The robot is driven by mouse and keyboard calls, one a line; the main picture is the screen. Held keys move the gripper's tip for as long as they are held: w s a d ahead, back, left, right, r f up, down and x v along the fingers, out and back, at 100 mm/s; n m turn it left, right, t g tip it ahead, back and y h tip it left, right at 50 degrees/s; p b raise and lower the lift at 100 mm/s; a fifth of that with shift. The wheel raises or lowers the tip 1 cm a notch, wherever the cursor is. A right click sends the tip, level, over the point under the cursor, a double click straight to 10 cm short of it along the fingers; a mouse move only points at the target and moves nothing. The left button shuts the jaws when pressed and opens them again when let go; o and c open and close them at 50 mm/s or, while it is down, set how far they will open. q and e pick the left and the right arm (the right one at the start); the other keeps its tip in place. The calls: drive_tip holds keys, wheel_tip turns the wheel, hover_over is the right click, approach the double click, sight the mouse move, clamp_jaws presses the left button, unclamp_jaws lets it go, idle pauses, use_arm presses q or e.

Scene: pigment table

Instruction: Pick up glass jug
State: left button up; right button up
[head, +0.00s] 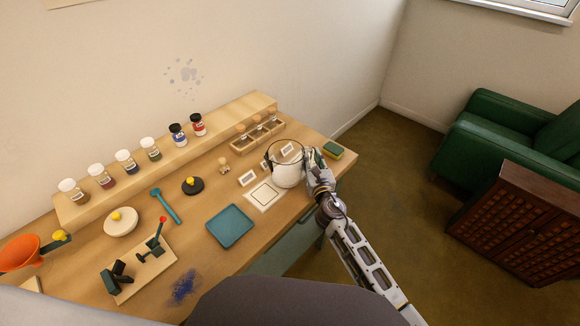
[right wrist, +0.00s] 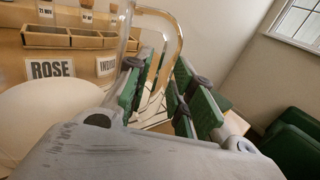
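The glass jug (head: 287,174) stands upright near the right end of the table, with a clear rim and a white lower part. Its clear handle (right wrist: 178,32) shows in the right wrist view, with the white part at the left. My right gripper (head: 313,160) is at the jug's right side, by the handle. In the right wrist view its green fingers (right wrist: 158,92) are apart, with the handle between them. I see no firm grip on it. The contact points are partly hidden. My left gripper is not in view.
A white square mat (head: 263,196) and a blue tray (head: 230,226) lie left of the jug. Small label cards and a wooden rack (head: 259,131) stand behind it. A sponge (head: 333,151) lies right of it. Several pigment jars stand on the back shelf.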

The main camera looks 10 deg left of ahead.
sight(313, 152)
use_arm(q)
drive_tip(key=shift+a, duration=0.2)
use_arm(e)
clamp_jaws()
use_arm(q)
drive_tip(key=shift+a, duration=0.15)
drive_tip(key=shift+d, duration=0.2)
use_arm(e)
drive_tip(key=shift+r, duration=0.15)
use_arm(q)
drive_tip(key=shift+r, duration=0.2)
use_arm(e)
drive_tip(key=shift+r, duration=0.3)
